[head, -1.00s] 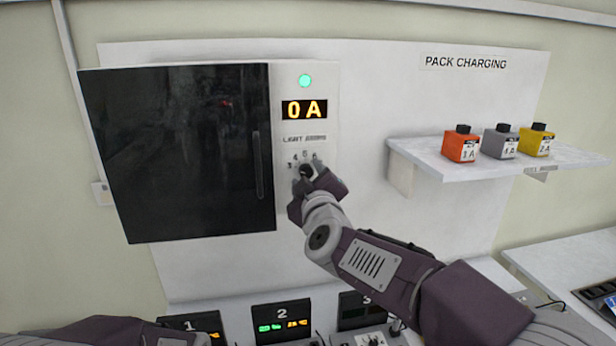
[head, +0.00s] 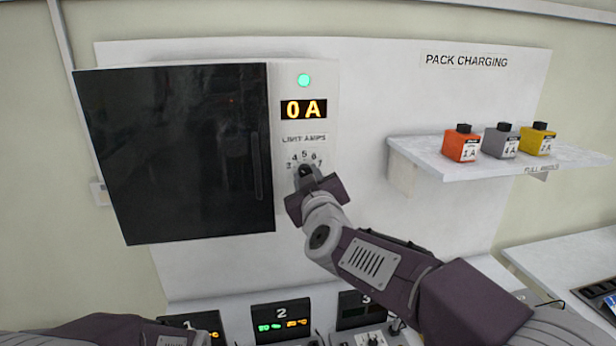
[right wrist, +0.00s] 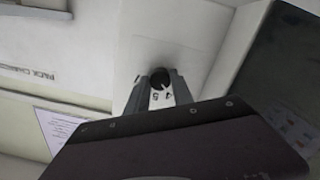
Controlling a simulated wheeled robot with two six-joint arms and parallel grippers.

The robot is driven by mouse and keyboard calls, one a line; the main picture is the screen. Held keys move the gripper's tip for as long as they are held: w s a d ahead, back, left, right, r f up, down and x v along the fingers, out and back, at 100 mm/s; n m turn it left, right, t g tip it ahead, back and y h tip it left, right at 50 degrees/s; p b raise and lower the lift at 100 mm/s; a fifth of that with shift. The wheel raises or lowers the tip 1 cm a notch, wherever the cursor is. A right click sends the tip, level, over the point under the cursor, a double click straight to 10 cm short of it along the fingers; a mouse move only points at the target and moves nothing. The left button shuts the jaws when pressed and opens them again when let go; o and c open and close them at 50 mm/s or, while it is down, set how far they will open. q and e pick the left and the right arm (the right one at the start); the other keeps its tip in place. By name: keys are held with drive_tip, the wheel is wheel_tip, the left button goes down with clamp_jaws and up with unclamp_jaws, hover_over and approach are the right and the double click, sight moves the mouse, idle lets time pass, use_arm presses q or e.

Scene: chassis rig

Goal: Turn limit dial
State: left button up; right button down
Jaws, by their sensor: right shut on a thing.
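The limit dial is a small dark round knob under the LIMIT AMPS label on the white panel (head: 325,90). It shows in the right wrist view (right wrist: 160,77) between my finger tips. My right gripper (head: 306,172) is shut on it; the gripper also shows in the right wrist view (right wrist: 158,90). In the head view the fingers cover most of the knob, and where its pointer stands cannot be told. Numbers including 4, 5 and 6 show around it. The amber readout (head: 304,110) says 0 A, below a lit green lamp (head: 304,80). My left gripper is out of view.
A dark cabinet door (head: 175,150) with an upright handle is just left of the dial. A white shelf (head: 420,152) to the right holds orange, grey and yellow packs. Numbered charger units (head: 282,318) stand below. The wall between panel and shelf is clear.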

drive_tip(key=m, duration=0.5)
drive_tip(key=shift+r+m, duration=0.1)
drive_tip(key=shift+m, duration=0.2)
drive_tip(key=m+b, duration=0.1)
drive_tip(key=m, duration=0.5)
drive_tip(key=shift+y+b, duration=0.3)
drive_tip(key=shift+b, duration=0.05)
drive_tip(key=m+b, duration=0.3)
drive_tip(key=m, duration=0.8)
drive_tip(key=shift+m+y+b, duration=0.3)
drive_tip(key=shift+b, duration=0.05)
drive_tip(key=c, duration=1.1)
unclamp_jaws()
drive_tip(key=shift+s+d, duration=0.1)
drive_tip(key=shift+d, duration=0.05)
